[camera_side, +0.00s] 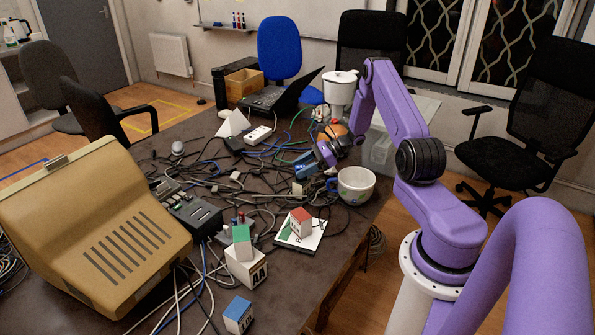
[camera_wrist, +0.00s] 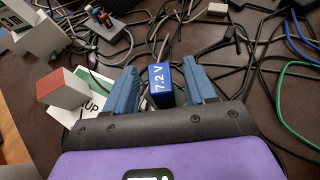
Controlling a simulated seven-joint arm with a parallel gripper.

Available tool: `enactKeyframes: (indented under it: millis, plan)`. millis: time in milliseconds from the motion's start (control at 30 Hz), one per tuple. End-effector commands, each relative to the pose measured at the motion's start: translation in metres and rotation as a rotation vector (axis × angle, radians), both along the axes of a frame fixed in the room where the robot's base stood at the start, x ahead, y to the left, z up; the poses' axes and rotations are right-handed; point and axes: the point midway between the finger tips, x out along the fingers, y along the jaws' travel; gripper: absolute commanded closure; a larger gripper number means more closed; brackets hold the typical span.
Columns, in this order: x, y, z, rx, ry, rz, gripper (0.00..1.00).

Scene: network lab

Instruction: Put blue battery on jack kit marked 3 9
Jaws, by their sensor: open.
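The blue battery (camera_wrist: 160,84), marked 7.2 V, is in the wrist view between the two blue fingers of my gripper (camera_wrist: 163,72). Dark gaps show on both sides of it, so the fingers stand apart from it. In the side view my gripper (camera_side: 308,168) is low over the cables in the middle of the table; I cannot pick out the battery there. I cannot read a 3 9 mark on anything. A white box (camera_side: 246,268) with dark marks on its front and a green block (camera_side: 241,243) on top stands near the front.
A red-and-white block (camera_side: 300,222) sits on a white tile (camera_side: 313,241) marked UP. A white cup (camera_side: 356,185) stands close to my gripper on the right. A blue-and-white block (camera_side: 238,315) is at the front. A beige monitor (camera_side: 95,225) fills the left. Cables cover the middle.

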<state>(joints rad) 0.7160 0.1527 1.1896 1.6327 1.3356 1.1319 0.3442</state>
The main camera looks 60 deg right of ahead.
Motion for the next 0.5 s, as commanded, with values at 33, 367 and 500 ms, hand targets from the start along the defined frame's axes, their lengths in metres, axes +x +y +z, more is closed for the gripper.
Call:
enactKeyframes:
  millis: [33, 367, 500]
  plan:
    - [-0.007, -0.008, 0.006, -0.001, -0.001, -0.005, 0.45]
    - [-0.047, -0.047, 0.035, -0.001, -0.001, -0.003, 0.45]
    - [-0.057, -0.056, 0.043, -0.001, -0.001, -0.002, 0.45]
